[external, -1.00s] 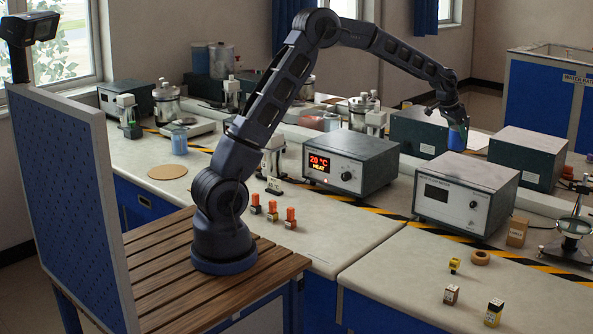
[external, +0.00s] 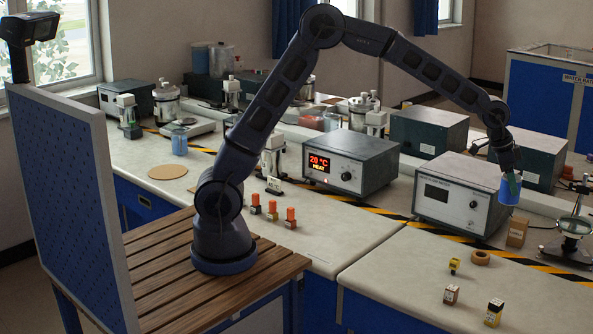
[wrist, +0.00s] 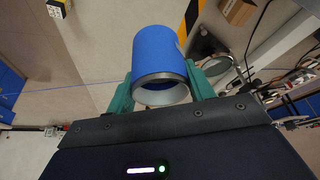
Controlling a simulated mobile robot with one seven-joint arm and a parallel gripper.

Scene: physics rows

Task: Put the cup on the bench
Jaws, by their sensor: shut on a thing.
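A blue cup (external: 509,191) is held in the air at the right side of the external view. My gripper (external: 511,178) is shut on it from above. In the wrist view the cup (wrist: 160,50) has a blue wall and a pale rim, and the green fingers of my gripper (wrist: 163,88) press on both its sides. The bench (external: 400,275) has a pale top. The cup is above the bench's right part, in front of the right end of a grey instrument box.
The grey instrument box (external: 462,196) stands left of the cup. A small brown box (external: 517,232) and a round lens on a stand (external: 571,228) are nearby. A tape roll (external: 480,258) and several small blocks lie in front. Bare bench top lies left of these blocks.

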